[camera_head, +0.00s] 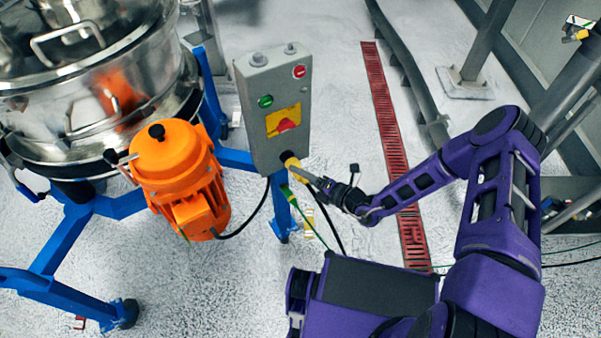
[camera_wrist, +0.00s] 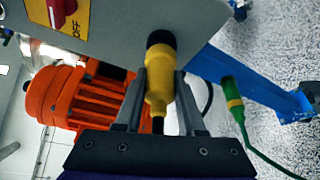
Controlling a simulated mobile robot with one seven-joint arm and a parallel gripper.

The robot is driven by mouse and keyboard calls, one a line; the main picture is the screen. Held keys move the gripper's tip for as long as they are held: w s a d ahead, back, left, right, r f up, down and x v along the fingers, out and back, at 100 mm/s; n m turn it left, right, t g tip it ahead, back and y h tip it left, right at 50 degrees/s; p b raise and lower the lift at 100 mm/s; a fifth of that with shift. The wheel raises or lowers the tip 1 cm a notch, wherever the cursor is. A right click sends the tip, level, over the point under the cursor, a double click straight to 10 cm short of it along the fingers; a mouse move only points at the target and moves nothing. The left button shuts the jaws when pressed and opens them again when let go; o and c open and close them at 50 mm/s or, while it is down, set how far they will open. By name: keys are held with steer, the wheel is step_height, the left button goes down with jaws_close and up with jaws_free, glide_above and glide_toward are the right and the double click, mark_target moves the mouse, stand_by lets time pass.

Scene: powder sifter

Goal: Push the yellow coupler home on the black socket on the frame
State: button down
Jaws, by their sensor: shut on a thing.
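The yellow coupler (camera_wrist: 159,72) is held between the two fingers of my gripper (camera_wrist: 160,100), seen in the wrist view. The black socket is mostly hidden there. A dark cable end shows behind the coupler in the wrist view.
The grey control box (camera_head: 265,140) has green and red buttons and a yellow switch plate. An orange motor (camera_head: 170,165) and steel sifter drum stand left. Blue frame legs (camera_head: 281,210) and a green connector (camera_wrist: 232,95) with a green cable are close by. Red floor grating lies right.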

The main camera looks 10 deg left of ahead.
steer(key=shift+w+a, duration=0.6)
stand_by(0.8)
steer(key=shift+c, duration=2.2)
jaws_free()
steer(key=shift+d, duration=0.1)
steer(key=v, duration=1.7)
steer(key=shift+s+d+r, duration=0.1)
steer(key=shift+d, duration=0.05)
